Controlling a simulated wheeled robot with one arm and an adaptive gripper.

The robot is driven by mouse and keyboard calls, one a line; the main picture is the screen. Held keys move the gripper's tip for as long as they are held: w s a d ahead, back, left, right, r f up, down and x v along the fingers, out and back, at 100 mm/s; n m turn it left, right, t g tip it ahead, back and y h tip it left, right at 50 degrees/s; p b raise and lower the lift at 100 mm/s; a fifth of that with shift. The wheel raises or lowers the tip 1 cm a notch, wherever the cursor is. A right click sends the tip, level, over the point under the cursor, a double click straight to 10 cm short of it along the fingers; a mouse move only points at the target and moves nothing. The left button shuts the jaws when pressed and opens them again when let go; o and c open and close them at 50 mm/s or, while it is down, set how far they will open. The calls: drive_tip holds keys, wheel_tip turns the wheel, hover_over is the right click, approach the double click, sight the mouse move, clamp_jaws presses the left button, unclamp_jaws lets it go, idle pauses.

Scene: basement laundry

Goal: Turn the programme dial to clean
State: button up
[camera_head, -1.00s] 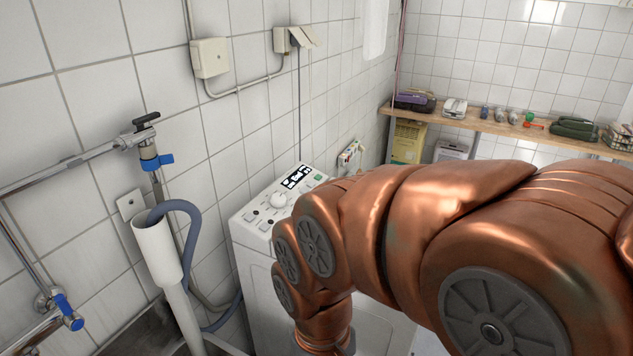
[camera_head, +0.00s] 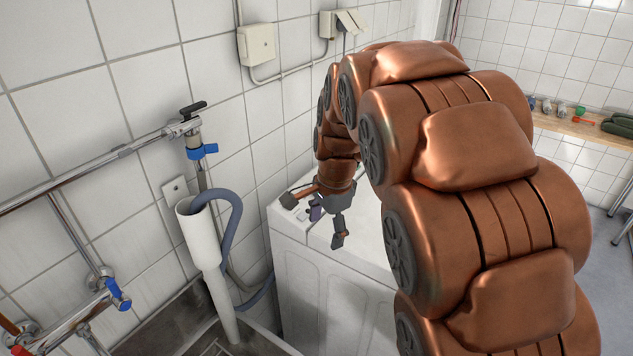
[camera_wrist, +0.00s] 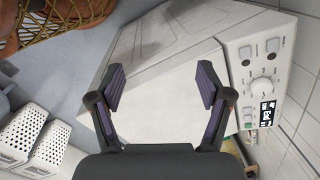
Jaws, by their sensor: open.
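The programme dial (camera_wrist: 262,86) is a round white knob on the white control panel of the washing machine (camera_wrist: 165,65). In the wrist view the panel is at the right, with the dial between several buttons and a small dark display (camera_wrist: 267,112). My gripper (camera_wrist: 160,92) is open and empty, over the machine's white top, with the dial off to the right of its fingers. In the head view my gripper (camera_head: 318,217) hangs above the top of the machine (camera_head: 330,290), close to the panel, and hides the dial there.
A grey hose (camera_head: 232,220) and white standpipe (camera_head: 203,240) stand left of the machine by the tiled wall. Pipes with blue taps (camera_head: 200,152) run along the wall. A wooden shelf (camera_head: 575,126) is at the back right. White perforated baskets (camera_wrist: 22,135) show at the left.

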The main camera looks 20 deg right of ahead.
drive_tip(key=w+d+f+m+t+p, duration=0.1)
drive_tip(key=w+d+m, duration=0.35)
drive_tip(key=w, duration=0.45)
drive_tip(key=w+d+f+m+t+p, duration=0.1)
drive_tip(key=w+d+f+m+p, duration=0.15)
drive_tip(key=w+m, duration=0.45)
drive_tip(key=w+d+f+m+t+p, duration=0.1)
drive_tip(key=w+d+m, duration=0.35)
drive_tip(key=w, duration=0.55)
drive_tip(key=shift+a+p+x, duration=0.2)
drive_tip(key=shift+p+x, duration=0.2)
drive_tip(key=shift+x, duration=0.85)
drive_tip(key=shift+a+p+x, duration=0.15)
drive_tip(key=shift+p+x, duration=0.2)
drive_tip(key=shift+x, duration=0.85)
drive_tip(key=shift+a+p+x, duration=0.2)
drive_tip(key=shift+p+x, duration=0.2)
drive_tip(key=shift+x, duration=0.85)
drive_tip(key=shift+s, duration=0.1)
drive_tip(key=shift+c, duration=0.2)
drive_tip(key=c, duration=1.1)
drive_tip(key=shift+y, duration=0.3)
